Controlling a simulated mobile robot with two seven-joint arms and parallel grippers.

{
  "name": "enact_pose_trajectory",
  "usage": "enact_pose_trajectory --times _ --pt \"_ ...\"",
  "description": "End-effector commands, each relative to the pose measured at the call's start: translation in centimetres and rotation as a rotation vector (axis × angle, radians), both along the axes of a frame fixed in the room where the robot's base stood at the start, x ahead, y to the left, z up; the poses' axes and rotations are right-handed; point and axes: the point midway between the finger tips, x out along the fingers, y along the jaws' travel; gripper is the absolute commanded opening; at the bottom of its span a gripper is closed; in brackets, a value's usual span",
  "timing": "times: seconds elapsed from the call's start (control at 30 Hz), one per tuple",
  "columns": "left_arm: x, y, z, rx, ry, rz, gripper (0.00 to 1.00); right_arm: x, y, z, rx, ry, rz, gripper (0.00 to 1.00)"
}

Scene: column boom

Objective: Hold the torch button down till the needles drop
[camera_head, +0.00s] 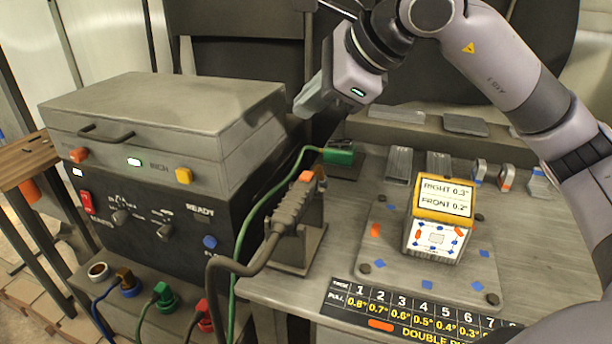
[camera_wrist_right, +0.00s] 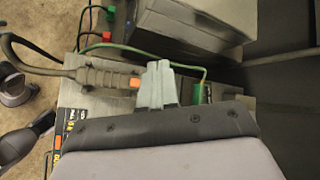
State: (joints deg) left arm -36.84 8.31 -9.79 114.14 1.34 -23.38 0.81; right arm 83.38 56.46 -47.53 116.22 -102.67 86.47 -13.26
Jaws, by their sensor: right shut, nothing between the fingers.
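The torch is a grey ribbed handle (camera_head: 294,208) resting on a dark stand (camera_head: 300,248), with a cable from its lower end. Its orange button (camera_head: 306,176) is on top near the upper end, and it also shows in the right wrist view (camera_wrist_right: 135,82). My right gripper (camera_head: 306,106) is shut and empty. It is above and behind the torch in the head view, apart from the button. In the wrist view its fingertips (camera_wrist_right: 158,68) appear just right of the button. What seems to be my left gripper (camera_wrist_right: 42,122) shows small at the left. No needles can be made out.
A welding machine (camera_head: 165,120) with lit buttons stands left of the torch. A green clamp (camera_head: 339,156) with a green cable lies behind it. A yellow-framed readout box (camera_head: 445,197) stands on a spotted plate (camera_head: 388,262). Cables hang along the front.

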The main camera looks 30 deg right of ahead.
Motion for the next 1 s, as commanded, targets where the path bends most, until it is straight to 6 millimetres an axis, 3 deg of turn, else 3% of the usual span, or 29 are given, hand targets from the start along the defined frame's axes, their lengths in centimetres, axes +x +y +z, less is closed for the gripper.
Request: enact_pose_trajectory --times 0.5,0.7,1.0 --pt "0.4 -0.7 -4.0 -0.022 0.005 -0.008 0.35 0.0 0.0 -7.2 0.001 0.002 0.0 0.0" --pt "0.4 -0.6 -4.9 -0.018 0.008 -0.011 0.35 0.0 0.0 -8.0 0.0 0.0 0.0 0.0" --pt "0.5 -0.6 -4.7 -0.019 0.001 -0.01 0.35 0.0 0.0 -7.9 0.0 0.0 0.0 0.0"
